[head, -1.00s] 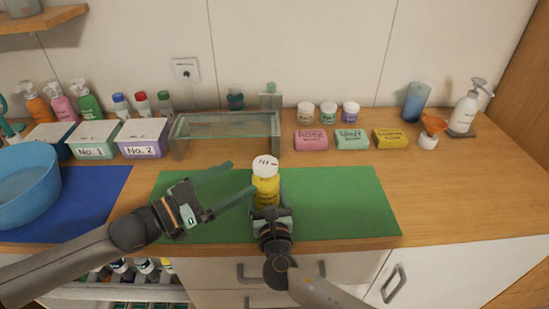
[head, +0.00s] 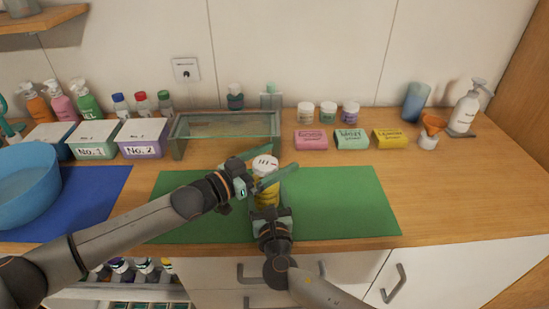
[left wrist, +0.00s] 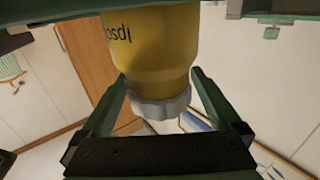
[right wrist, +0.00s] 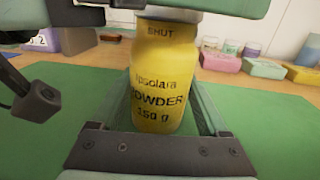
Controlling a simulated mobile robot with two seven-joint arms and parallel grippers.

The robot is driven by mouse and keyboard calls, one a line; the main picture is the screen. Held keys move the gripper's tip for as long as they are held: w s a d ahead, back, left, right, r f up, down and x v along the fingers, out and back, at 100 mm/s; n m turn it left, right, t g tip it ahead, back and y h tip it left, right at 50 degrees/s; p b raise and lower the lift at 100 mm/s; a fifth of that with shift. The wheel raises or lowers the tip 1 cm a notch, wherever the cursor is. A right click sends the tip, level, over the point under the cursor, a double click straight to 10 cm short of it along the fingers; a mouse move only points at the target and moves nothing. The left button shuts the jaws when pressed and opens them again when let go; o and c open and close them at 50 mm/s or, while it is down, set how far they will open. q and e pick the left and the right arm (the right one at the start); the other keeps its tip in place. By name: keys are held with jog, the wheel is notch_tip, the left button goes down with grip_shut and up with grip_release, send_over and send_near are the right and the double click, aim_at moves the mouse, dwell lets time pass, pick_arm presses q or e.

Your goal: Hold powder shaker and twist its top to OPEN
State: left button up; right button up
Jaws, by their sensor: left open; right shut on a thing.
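My right gripper (head: 268,206) is shut on the lower body of the shaker from the front. My left gripper (head: 269,174) is open, with its fingers on either side of the white top. The left wrist view shows the ribbed white top (left wrist: 160,106) between the two open fingers. Part of the shaker is hidden by the left fingers in the head view.
A glass-topped stand (head: 226,125) is behind the mat. Pink, green and yellow soaps (head: 351,137) lie at the back right. A blue bowl (head: 25,187) sits on the left.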

pick_arm(q)
jog(key=c, duration=1.4)
jog(key=shift+o, duration=0.2)
jog(key=shift+s+d+t, duration=0.15)
jog(key=shift+d+t, duration=0.15)
jog(key=shift+d, duration=0.1)
jog(key=shift+r+n+y, duration=0.1)
jog(key=shift+n+y, duration=0.2)
jog(key=shift+n, duration=0.2)
jog(key=shift+t, duration=0.5)
jog(key=shift+w+a+y, duration=0.2)
jog(key=shift+a+y, duration=0.1)
jog(key=shift+y, duration=0.1)
pick_arm(e)
jog(key=shift+a, duration=0.1)
pick_arm(q)
jog(key=shift+n, duration=0.3)
